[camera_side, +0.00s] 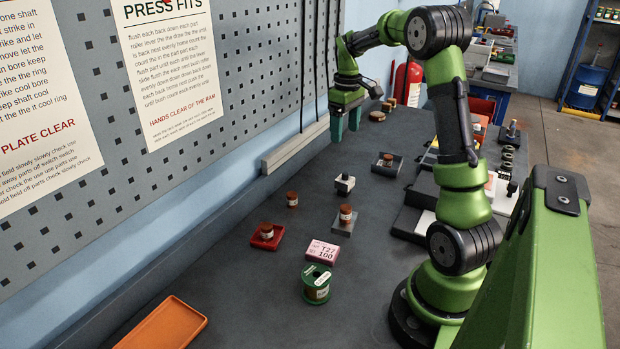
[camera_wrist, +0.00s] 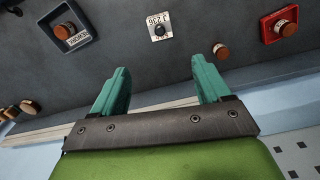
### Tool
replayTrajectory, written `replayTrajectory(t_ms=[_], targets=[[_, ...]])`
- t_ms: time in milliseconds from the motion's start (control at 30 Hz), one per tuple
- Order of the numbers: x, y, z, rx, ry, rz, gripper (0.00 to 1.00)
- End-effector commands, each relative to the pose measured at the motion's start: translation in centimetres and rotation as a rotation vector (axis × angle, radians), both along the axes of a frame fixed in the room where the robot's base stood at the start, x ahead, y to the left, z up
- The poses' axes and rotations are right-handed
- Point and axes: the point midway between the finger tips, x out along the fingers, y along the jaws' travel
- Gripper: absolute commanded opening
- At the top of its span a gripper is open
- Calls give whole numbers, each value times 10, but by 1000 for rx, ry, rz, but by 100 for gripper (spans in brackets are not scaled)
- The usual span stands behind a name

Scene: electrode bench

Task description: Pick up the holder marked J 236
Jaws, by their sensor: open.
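The holder marked J 236 (camera_wrist: 158,30) is a small block with a white, lettered face and a dark round knob, at the top middle of the wrist view. In the side view it looks like the small white and dark block (camera_side: 344,184) standing upright on the bench, its lettering too small to read. My gripper (camera_side: 346,127) has teal fingers and hangs above the bench near the wall, beyond the holder. In the wrist view the fingers of my gripper (camera_wrist: 160,68) are spread with nothing between them, and the holder lies past their tips.
A dark tray (camera_side: 376,168) with a copper piece is beyond the holder. A loose copper piece (camera_side: 292,199), a red dish (camera_side: 276,243), a grey block (camera_side: 335,227) with another piece, a pink box (camera_side: 322,252) and a green spool (camera_side: 316,283) stand nearer. The pegboard wall (camera_side: 250,60) runs alongside.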

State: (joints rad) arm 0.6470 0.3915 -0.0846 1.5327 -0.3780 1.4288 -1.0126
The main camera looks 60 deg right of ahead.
Motion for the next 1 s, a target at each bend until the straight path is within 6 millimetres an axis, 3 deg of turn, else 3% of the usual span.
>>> replayTrajectory(t_ms=[167,600,1000], targets=[[-2,3,-6,12,11,71,77],[-3,4,-95,14,12,71,77],[-8,3,-134,13,10,70,77]])
